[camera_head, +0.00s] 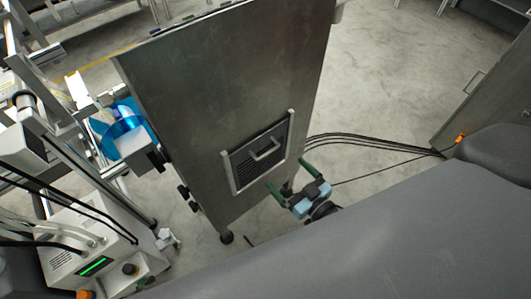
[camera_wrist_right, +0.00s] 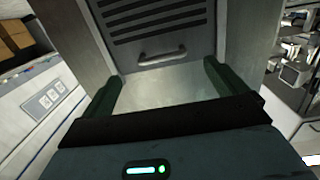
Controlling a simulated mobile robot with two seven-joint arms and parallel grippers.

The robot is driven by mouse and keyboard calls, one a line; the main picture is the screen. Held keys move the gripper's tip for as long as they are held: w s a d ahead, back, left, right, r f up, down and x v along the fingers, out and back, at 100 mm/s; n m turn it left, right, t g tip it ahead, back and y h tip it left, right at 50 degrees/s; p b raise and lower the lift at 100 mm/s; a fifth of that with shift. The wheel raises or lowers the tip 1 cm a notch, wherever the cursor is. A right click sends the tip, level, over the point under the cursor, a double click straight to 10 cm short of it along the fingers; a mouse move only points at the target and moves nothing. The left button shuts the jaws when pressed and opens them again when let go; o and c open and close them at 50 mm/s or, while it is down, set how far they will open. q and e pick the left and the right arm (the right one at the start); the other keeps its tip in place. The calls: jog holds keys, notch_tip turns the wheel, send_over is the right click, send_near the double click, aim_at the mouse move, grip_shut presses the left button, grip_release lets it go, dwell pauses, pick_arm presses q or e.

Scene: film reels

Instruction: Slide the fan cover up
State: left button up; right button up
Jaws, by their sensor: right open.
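The fan cover (camera_head: 254,160) is a dark slotted panel in a light metal frame, low on the front of a tall grey metal cabinet (camera_head: 215,85). Its bar handle (camera_head: 267,150) shows near its middle. In the right wrist view the handle (camera_wrist_right: 162,56) sits below the dark slots of the cover (camera_wrist_right: 150,20), ahead of and between the fingers. My right gripper (camera_head: 286,174) has green fingers spread open, just below and to the right of the cover. The right gripper (camera_wrist_right: 161,72) is empty and apart from the handle. My left gripper is not in view.
A machine with a blue reel (camera_head: 122,128) and a white control box (camera_head: 85,250) with a green display stands left of the cabinet. Black cables (camera_head: 375,142) run right from the cabinet across the floor. The concrete floor (camera_head: 400,60) at the back right is largely clear.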

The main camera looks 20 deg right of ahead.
aim_at(270, 152)
jog(key=shift+t, duration=0.3)
jog(key=shift+r+x, duration=0.2)
jog(key=shift+x, duration=2.2)
jog(key=shift+r+x, duration=0.15)
jog(key=shift+x, duration=2.2)
jog(key=c, duration=1.2)
jog(key=shift+r, duration=0.1)
jog(key=shift+c, duration=0.2)
